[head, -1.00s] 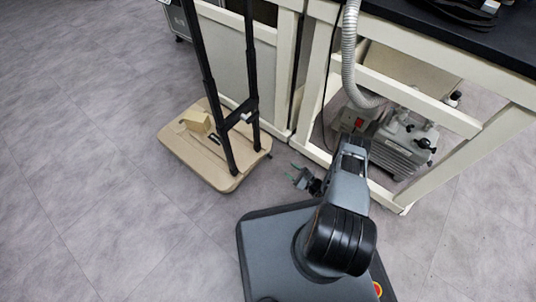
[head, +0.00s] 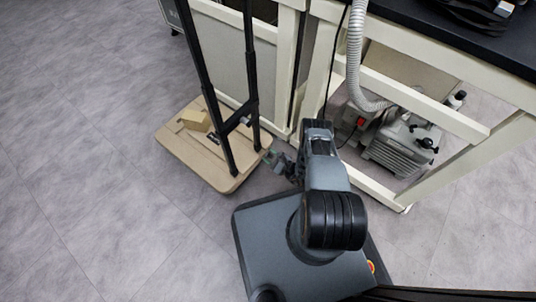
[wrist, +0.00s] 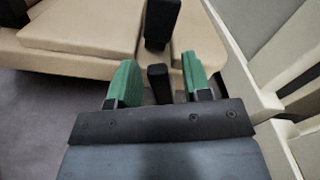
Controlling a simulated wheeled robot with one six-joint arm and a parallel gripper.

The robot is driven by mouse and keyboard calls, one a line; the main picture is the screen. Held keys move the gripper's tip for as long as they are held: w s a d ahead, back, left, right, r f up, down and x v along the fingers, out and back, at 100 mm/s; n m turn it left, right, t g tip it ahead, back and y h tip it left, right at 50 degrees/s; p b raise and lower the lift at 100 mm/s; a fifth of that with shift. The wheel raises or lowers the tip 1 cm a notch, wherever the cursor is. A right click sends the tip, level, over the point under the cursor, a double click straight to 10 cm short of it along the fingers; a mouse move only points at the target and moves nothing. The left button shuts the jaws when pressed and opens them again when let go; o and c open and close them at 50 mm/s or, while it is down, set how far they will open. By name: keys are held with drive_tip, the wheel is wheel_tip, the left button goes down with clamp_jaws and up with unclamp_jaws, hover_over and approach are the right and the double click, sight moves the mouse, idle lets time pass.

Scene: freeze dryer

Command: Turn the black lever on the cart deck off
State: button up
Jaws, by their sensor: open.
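The cart deck (head: 180,150) is a low beige platform on the floor, with tall black handle posts rising from it. My gripper (head: 270,157) is low beside the deck's right edge, near the foot of the posts. In the wrist view its two green fingers (wrist: 156,82) are apart and point toward the beige deck (wrist: 85,35). A short black block (wrist: 159,84) shows between the fingers; I cannot tell whether it is the lever or part of my gripper. A black upright piece (wrist: 161,20) stands straight beyond it. I cannot make out the lever for sure in the head view.
A cream bench frame (head: 455,110) with a black top stands at the right, close to my arm. A grey pump (head: 402,145) with a ribbed hose (head: 355,60) sits under it. A small beige block (head: 194,119) lies on the deck. The floor at left is clear.

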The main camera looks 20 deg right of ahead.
clamp_jaws()
idle(0.5)
drive_tip(key=shift+a+n, duration=0.1)
drive_tip(key=shift+n, duration=0.2)
drive_tip(key=shift+s+a+f+n+b, duration=0.3)
drive_tip(key=shift+f+n, duration=0.2)
drive_tip(key=shift+n, duration=1.6)
drive_tip(key=shift+s+a+f+n+b, duration=0.15)
drive_tip(key=shift+f+n+b, duration=0.35)
drive_tip(key=shift+n, duration=1.6)
drive_tip(key=shift+s+a+f+n+b, duration=0.15)
drive_tip(key=shift+a+f+n+b, duration=0.3)
drive_tip(key=shift+n, duration=1.65)
drive_tip(key=shift+d+f, duration=0.15)
